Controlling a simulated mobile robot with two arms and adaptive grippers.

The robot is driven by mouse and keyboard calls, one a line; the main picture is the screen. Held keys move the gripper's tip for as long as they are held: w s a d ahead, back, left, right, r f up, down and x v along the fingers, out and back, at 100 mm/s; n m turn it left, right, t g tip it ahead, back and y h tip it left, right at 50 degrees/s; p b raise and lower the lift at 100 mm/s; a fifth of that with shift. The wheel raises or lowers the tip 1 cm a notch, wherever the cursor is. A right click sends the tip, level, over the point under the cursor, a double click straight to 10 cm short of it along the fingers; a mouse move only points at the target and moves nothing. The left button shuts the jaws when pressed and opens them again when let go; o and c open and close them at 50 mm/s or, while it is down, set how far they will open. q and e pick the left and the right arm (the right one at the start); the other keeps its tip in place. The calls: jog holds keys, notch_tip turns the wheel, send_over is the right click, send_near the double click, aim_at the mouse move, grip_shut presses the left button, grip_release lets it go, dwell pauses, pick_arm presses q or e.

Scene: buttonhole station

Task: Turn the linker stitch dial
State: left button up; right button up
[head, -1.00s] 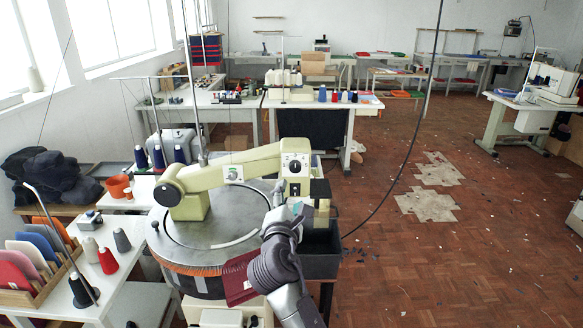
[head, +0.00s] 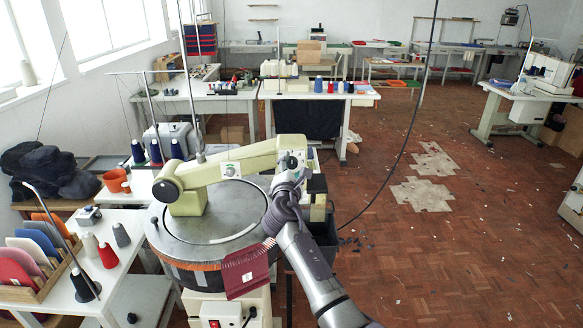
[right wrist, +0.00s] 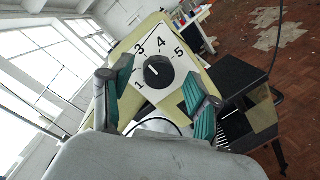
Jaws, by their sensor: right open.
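The linker's pale green arm (head: 235,163) reaches over its round grey bed (head: 215,222). The stitch dial is on the arm's end head. In the right wrist view, its black knob (right wrist: 158,72) sits on a white plate (right wrist: 165,48) where 1, 3, 4 and 5 can be read. A white mark shows on the knob; which number it points at is hard to tell. My right gripper (right wrist: 157,78) is open and empty, teal pads either side of the knob, not touching it. In the head view my right gripper (head: 290,175) largely hides the dial.
A dark bin (head: 325,235) stands right of the linker head. Dark red knit (head: 245,272) hangs at the bed's front edge. A side table with yarn cones (head: 107,255) is at left. The floor at right is mostly open.

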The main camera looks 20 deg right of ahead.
grip_shut()
dwell(0.3)
jog(key=m+b, duration=0.2)
jog(key=m, duration=0.1)
jog(key=shift+f+m, duration=0.1)
jog(key=shift+m, duration=0.2)
jog(key=m+y+b, duration=0.1)
jog(key=m+b, duration=0.1)
jog(key=m, duration=0.3)
jog(key=shift+g+b, duration=0.35)
jog(key=shift+g, duration=0.05)
jog(key=m+b, duration=0.1)
jog(key=m, duration=0.3)
jog(key=shift+y, duration=0.3)
jog(key=m+b, duration=0.1)
jog(key=m, duration=0.2)
jog(key=shift+d+m+y, duration=0.1)
jog(key=shift+m+y, duration=0.3)
jog(key=shift+b, duration=0.3)
